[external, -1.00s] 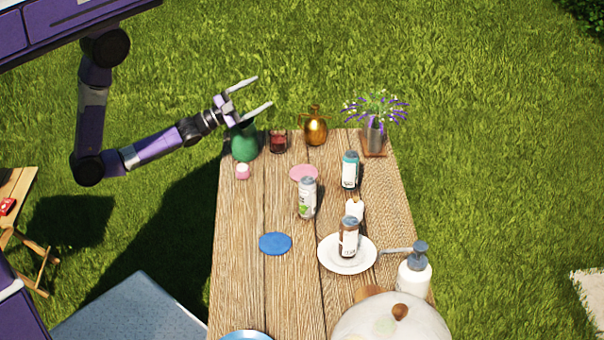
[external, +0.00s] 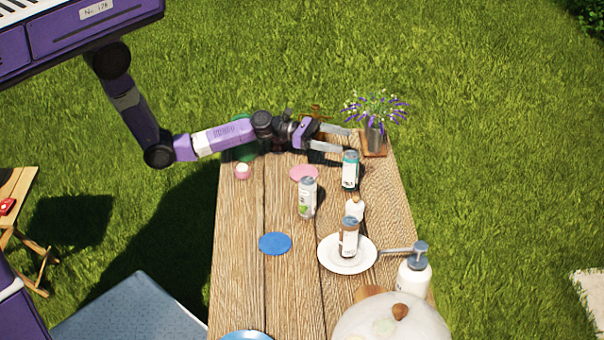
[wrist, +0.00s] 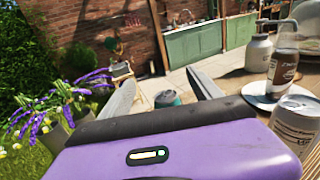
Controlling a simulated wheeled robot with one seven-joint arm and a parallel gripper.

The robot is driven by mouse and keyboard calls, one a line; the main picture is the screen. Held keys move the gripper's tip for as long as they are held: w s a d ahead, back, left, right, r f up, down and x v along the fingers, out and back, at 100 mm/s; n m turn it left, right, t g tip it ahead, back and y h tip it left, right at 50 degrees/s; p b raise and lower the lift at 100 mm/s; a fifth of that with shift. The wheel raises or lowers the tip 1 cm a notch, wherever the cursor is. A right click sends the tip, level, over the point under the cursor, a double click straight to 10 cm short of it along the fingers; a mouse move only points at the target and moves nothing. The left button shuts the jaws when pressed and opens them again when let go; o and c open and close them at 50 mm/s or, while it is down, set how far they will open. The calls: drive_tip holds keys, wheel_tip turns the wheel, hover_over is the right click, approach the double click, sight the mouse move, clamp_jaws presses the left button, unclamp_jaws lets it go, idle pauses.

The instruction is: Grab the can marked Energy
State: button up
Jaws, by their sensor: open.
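A teal and white can (external: 350,171) is at the back right. A pale can with green (external: 307,198) stands left of it, nearer the middle. My gripper (external: 346,146) is open over the table's far end, close to the teal can. In the wrist view the teal can (wrist: 167,99) shows between the two fingers, its lower part hidden by my gripper body.
A vase of purple flowers (external: 375,138) stands just beyond my fingertips. A soap pump bottle (external: 414,275) and a domed cover (external: 385,325) are at the front right. A blue disc (external: 275,243) and a pink disc (external: 303,173) lie flat. The left front is mostly clear.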

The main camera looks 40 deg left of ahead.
sight(351, 171)
wheel_tip(351, 171, down, 7)
drive_tip(key=b, duration=0.2)
drive_tip(key=b+x, duration=0.1)
drive_tip(key=x, duration=0.6)
drive_tip(key=shift+d+f, duration=0.2)
drive_tip(key=shift+d, duration=0.05)
drive_tip(key=shift+w, duration=0.1)
clamp_jaws()
